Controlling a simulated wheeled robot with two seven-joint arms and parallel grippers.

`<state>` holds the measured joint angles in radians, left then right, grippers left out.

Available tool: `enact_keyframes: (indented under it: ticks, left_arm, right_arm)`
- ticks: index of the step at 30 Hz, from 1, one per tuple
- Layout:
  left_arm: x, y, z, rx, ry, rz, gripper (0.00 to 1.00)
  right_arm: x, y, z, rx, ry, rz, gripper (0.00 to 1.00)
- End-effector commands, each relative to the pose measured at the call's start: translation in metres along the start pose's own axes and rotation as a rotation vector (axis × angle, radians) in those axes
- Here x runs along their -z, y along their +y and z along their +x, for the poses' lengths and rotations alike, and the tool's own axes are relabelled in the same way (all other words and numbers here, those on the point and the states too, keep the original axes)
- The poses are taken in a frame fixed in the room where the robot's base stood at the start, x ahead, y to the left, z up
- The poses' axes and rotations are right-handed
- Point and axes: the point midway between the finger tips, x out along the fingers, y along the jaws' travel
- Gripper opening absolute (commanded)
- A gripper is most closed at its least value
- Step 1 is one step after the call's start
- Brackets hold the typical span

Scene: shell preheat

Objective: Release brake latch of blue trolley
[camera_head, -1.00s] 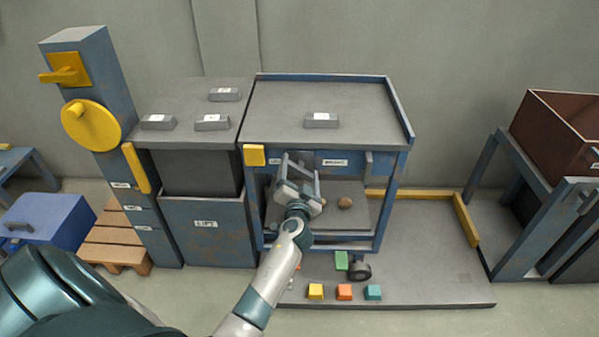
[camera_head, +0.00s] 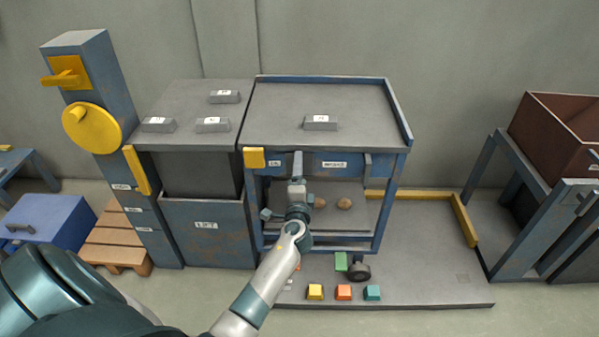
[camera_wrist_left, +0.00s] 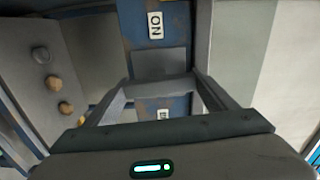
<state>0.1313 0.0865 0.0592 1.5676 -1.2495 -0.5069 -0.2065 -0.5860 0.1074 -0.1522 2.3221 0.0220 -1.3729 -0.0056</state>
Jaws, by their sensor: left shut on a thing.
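The blue trolley (camera_head: 385,225) stands in the middle, with a grey top and a blue front panel that carries white labels. My left gripper (camera_head: 297,165) is at this panel, between two labels, and is seen edge-on. It is shut on a grey latch piece (camera_wrist_left: 160,62), which shows in the left wrist view between the fingers beside the "ON" label (camera_wrist_left: 155,25). The fingers and the wrist hide much of the latch in the head view. My right gripper is not in view.
A yellow block (camera_head: 254,157) is on the trolley's left corner. Brown round pieces (camera_head: 344,203) lie on the lower shelf. Coloured blocks (camera_head: 344,292) lie on the grey floor plate (camera_head: 430,290). The lift cabinet (camera_head: 205,245) stands close on the left. A yellow rail (camera_head: 465,220) is on the right.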

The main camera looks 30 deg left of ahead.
Motion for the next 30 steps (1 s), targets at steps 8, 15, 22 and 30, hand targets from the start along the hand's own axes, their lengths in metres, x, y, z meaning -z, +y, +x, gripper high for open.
enact_keyframes:
  ticks: [8, 15, 22, 30]
  left_arm:
    - [0.0002, 0.0013, -0.0006, -0.002, 0.001, 0.081, 0.56]
    - [0.0003, 0.0017, -0.0006, -0.002, 0.001, 0.089, 0.56]
    - [0.0003, 0.0019, -0.0007, -0.002, 0.001, 0.089, 0.92]
    - [0.0002, 0.0009, -0.0003, -0.001, 0.001, 0.086, 0.97]
  right_arm:
    - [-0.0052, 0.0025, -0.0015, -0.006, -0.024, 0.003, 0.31]
    - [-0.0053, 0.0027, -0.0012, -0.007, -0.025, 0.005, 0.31]
    - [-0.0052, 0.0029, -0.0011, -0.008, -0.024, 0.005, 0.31]
    - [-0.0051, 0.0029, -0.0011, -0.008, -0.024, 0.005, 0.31]
